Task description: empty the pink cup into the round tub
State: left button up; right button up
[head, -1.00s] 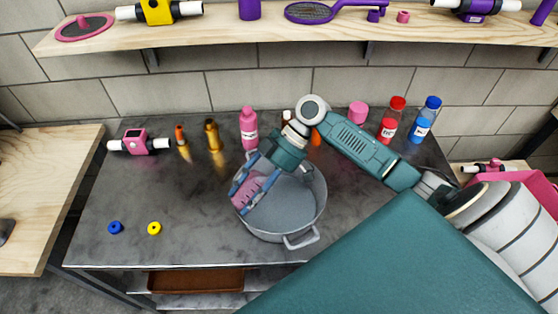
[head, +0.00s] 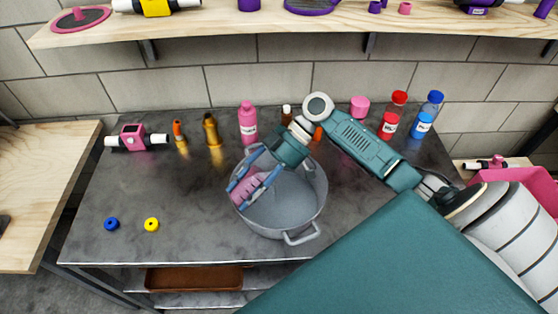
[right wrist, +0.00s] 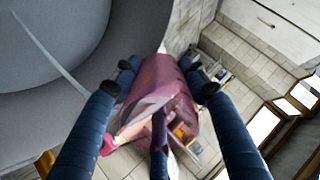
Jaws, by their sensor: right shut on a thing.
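The pink cup (head: 246,189) is held by my right gripper (head: 251,187) over the left side of the round grey tub (head: 298,214). The cup lies tilted between the two blue fingers. In the right wrist view the shiny pink cup (right wrist: 158,90) sits between the fingertips (right wrist: 163,86), and the tub wall (right wrist: 60,100) fills the upper left. I cannot tell whether anything is left in the cup or lies under it in the tub. My left gripper is out of view.
A pink bottle (head: 248,122) and brass fittings (head: 213,133) stand behind the tub. Red (head: 391,118) and blue bottles (head: 427,117) stand at the back right. The left part of the table is mostly clear.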

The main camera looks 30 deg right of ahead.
jog(key=shift+w+a, duration=0.15)
jog(key=shift+r+y+b, duration=0.15)
jog(key=shift+y+b, duration=0.2)
jog(key=shift+y, duration=0.05)
jog(key=shift+r, duration=0.1)
jog(key=shift+r+y+b, duration=0.1)
jog(key=shift+y+b, duration=0.2)
dwell(0.5)
jog(key=shift+r+y+b, duration=0.15)
jog(key=shift+y+b, duration=0.15)
jog(key=shift+b, duration=0.05)
jog(key=shift+r, duration=0.15)
jog(key=shift+r+y+b, duration=0.35)
jog(key=shift+y+b, duration=0.45)
jog(key=shift+b, duration=0.25)
